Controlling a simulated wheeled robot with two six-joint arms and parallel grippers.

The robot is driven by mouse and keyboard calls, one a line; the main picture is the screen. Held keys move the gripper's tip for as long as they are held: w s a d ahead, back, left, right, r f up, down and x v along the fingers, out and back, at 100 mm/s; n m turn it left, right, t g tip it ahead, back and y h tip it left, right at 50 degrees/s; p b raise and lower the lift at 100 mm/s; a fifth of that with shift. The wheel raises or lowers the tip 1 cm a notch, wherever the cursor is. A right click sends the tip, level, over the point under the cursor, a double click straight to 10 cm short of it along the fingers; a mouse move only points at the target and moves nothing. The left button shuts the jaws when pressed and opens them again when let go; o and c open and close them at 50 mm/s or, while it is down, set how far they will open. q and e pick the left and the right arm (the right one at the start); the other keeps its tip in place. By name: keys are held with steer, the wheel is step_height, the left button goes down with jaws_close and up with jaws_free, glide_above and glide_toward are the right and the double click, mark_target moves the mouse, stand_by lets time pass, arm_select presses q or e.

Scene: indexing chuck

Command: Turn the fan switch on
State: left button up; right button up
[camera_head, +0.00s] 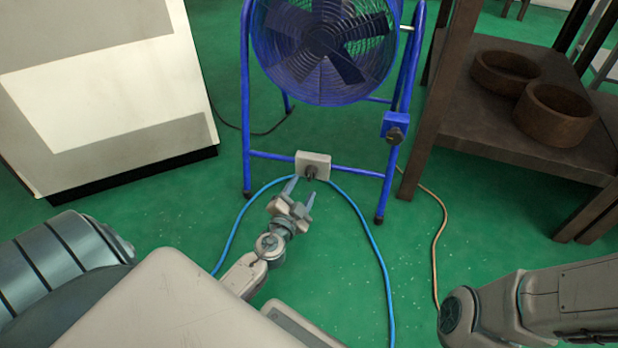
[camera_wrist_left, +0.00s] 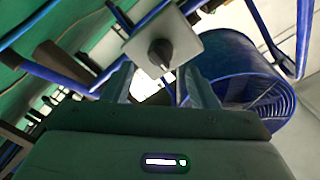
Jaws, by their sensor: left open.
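A blue fan (camera_head: 325,45) stands on a blue tube frame. A light grey switch box (camera_head: 313,164) with a dark rotary knob (camera_head: 311,172) sits on the frame's lower crossbar. My left gripper (camera_head: 300,190) is open just in front of the box, below the knob in the head view. In the left wrist view the black knob (camera_wrist_left: 160,52) on the grey plate (camera_wrist_left: 178,38) shows just beyond the two fingertips (camera_wrist_left: 160,78), roughly between them. I cannot tell whether the fingers touch it. My right gripper is out of view.
A second, blue box (camera_head: 395,125) with a dark knob is on the frame's right leg. Blue cables (camera_head: 372,235) hang from the switch box to the green floor. A brown shelf (camera_head: 455,125) with round bowls stands right, a white cabinet (camera_head: 110,80) left.

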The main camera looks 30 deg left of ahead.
mark_target(308, 178)
arm_select(q)
steer(key=x, duration=0.5)
steer(key=c, duration=0.9)
